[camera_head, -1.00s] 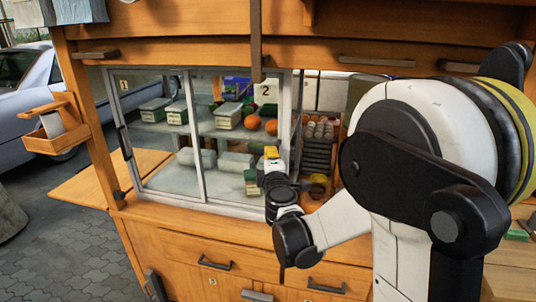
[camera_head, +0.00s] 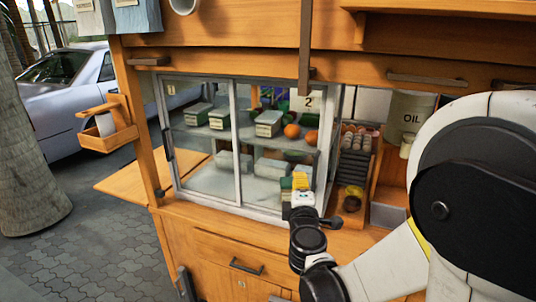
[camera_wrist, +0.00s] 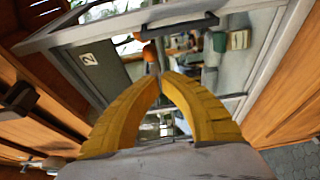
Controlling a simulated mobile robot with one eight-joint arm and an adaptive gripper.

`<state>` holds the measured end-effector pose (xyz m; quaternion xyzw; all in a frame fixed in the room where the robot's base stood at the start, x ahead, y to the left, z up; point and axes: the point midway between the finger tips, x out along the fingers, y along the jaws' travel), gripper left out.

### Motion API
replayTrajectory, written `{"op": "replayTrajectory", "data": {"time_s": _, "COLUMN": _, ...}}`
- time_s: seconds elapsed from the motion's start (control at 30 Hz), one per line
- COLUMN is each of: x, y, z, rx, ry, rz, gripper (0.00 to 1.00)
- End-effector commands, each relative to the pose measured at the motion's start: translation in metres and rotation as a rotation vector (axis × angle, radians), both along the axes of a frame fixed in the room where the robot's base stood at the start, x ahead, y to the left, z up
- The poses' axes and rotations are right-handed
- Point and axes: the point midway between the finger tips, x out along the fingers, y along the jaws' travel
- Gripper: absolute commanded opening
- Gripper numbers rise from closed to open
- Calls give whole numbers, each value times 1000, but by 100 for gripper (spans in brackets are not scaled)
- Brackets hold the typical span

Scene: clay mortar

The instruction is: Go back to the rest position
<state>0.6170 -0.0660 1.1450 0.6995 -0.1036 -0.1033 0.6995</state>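My gripper (camera_head: 300,181) has yellow fingers and is in front of the glass display case (camera_head: 237,140), near its lower right part. Nothing shows between the fingers. My arm reaches in from the right of the head view and hides part of the counter.
The case has sliding panes marked 1 and 2, with boxes and oranges (camera_head: 291,131) inside. An egg rack (camera_head: 356,150) and an OIL can (camera_head: 411,115) stand to its right. Drawer handles (camera_head: 246,267) stick out below. Paving (camera_head: 90,245) at left is open.

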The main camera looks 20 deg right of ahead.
Motion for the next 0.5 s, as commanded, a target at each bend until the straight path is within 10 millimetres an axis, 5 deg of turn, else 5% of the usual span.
{"op": "replayTrajectory", "data": {"time_s": 0.27, "x": -27, "y": -22, "z": 10, "rx": 239, "ry": 17, "rz": -99, "gripper": 0}}
{"op": "replayTrajectory", "data": {"time_s": 0.5, "x": -112, "y": -34, "z": -11, "rx": 792, "ry": 143, "rz": -318, "gripper": 0}}
